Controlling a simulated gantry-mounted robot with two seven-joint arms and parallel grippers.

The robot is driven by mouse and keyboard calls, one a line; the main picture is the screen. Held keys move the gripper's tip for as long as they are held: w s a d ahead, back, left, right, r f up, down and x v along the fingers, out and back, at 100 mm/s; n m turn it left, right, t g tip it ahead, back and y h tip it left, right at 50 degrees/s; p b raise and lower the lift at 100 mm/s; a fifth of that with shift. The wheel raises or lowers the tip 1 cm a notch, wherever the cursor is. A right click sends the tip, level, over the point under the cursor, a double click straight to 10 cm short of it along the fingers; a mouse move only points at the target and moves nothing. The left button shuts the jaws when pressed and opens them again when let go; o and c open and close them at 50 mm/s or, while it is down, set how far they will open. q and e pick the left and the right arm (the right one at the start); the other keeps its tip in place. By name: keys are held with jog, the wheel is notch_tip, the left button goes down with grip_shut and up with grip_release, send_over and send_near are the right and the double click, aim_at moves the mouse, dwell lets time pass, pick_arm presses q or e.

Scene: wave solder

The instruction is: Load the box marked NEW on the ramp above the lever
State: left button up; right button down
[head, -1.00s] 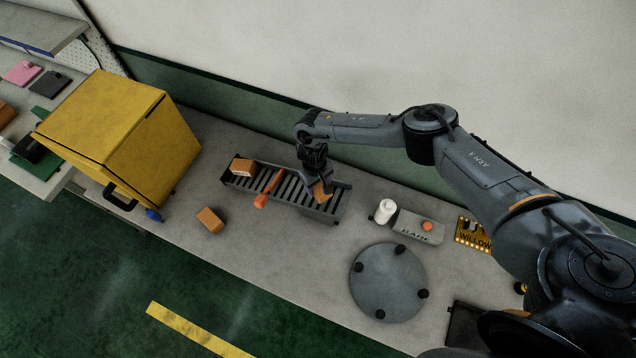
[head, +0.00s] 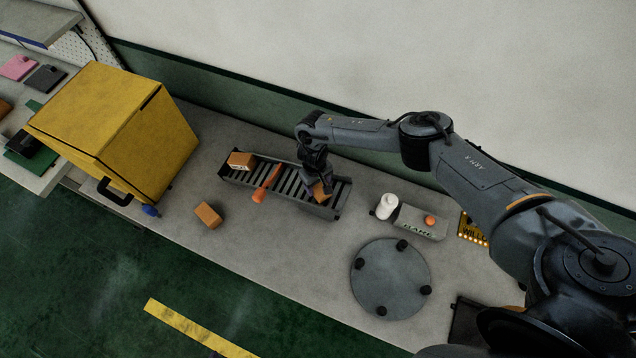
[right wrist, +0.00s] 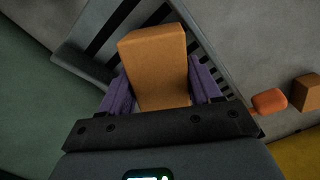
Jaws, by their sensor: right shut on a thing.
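My right gripper (head: 317,184) is shut on an orange-brown box (right wrist: 155,62) at the right end of the slatted ramp (head: 238,181). In the right wrist view the box sits between the purple fingers, over or on the slats; I cannot tell whether it touches them. No marking shows on its visible faces. The orange lever (head: 266,184) crosses the ramp left of my gripper. A second orange box (head: 241,160) with a white label lies at the ramp's left end, beyond the lever; its print is too small to read. My left gripper is not in view.
A third orange box (head: 208,215) lies on the bench in front of the ramp. A yellow cabinet (head: 110,125) stands left. A white bottle (head: 386,206), a grey block with an orange button (head: 418,222) and a round grey plate (head: 390,278) stand right.

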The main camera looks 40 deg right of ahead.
jog(key=shift+f, duration=0.1)
dwell(0.4)
jog(key=shift+f, duration=0.25)
jog(key=shift+c, duration=0.7)
grip_release()
jog(key=shift+r, duration=0.5)
jog(key=r, duration=0.5)
jog(key=w+r, duration=0.1)
jog(key=r, duration=0.2)
jog(key=shift+a+r, duration=0.15)
jog(key=shift+r, duration=0.15)
jog(key=shift+s+r, duration=0.1)
jog(key=shift+r, duration=0.45)
jog(key=shift+a, duration=0.1)
